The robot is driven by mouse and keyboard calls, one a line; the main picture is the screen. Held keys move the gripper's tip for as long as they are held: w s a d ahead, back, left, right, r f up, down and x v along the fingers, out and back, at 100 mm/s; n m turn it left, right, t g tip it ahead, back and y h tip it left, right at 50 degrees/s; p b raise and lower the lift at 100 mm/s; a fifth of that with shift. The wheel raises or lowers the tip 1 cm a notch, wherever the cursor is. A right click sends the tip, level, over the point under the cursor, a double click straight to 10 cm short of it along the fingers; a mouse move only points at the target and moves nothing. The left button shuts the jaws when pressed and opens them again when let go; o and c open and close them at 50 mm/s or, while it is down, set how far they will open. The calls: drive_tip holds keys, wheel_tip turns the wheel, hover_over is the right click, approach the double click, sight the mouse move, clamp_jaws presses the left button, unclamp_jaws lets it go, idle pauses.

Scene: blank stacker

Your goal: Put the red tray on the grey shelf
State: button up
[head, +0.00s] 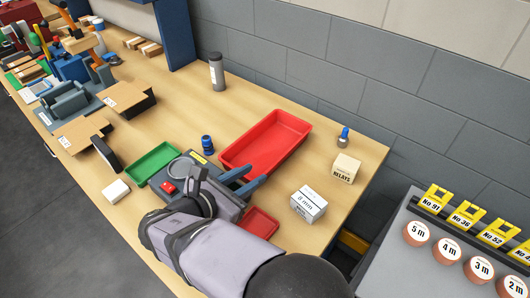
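A large red tray (272,143) lies on the wooden bench in the middle of the head view. A smaller red tray (261,222) lies nearer, partly hidden behind my arm. My gripper (257,174) has two blue fingers with a clear gap between them. Their tips overlap the near end of the large tray in the picture; whether they touch it I cannot tell. Nothing shows held between them. A grey surface (390,262) at the lower right may be the grey shelf; I cannot be sure.
A green tray (152,163) lies left of my gripper. A relays box (345,168), a white box (308,204) and a blue-topped bottle (343,138) stand to the right. A grey cylinder (217,72) stands behind. Yellow number tags (466,214) and round labelled pieces (450,248) occupy the grey surface.

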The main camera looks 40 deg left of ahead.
wheel_tip(320, 180, up, 5)
drive_tip(key=w+m+g+p, duration=0.15)
drive_tip(key=w+m, duration=0.25)
drive_tip(key=m, duration=1.3)
drive_tip(key=w+m+p, duration=0.3)
drive_tip(key=w+m, duration=0.1)
drive_tip(key=m, duration=1.4)
wheel_tip(320, 180, down, 6)
drive_tip(key=shift+s+a, duration=0.15)
drive_tip(key=shift+w, duration=0.2)
drive_tip(key=shift+p+x, duration=0.5)
drive_tip(key=shift+x, duration=0.35)
drive_tip(key=shift+w+f+p, duration=0.1)
drive_tip(key=shift+w+p, duration=0.3)
drive_tip(key=shift+p, duration=0.1)
drive_tip(key=p+x, duration=0.2)
drive_tip(key=x, duration=0.1)
drive_tip(key=shift+a, duration=0.1)
drive_tip(key=shift+w+f, duration=0.45)
drive_tip(key=shift+w, duration=0.1)
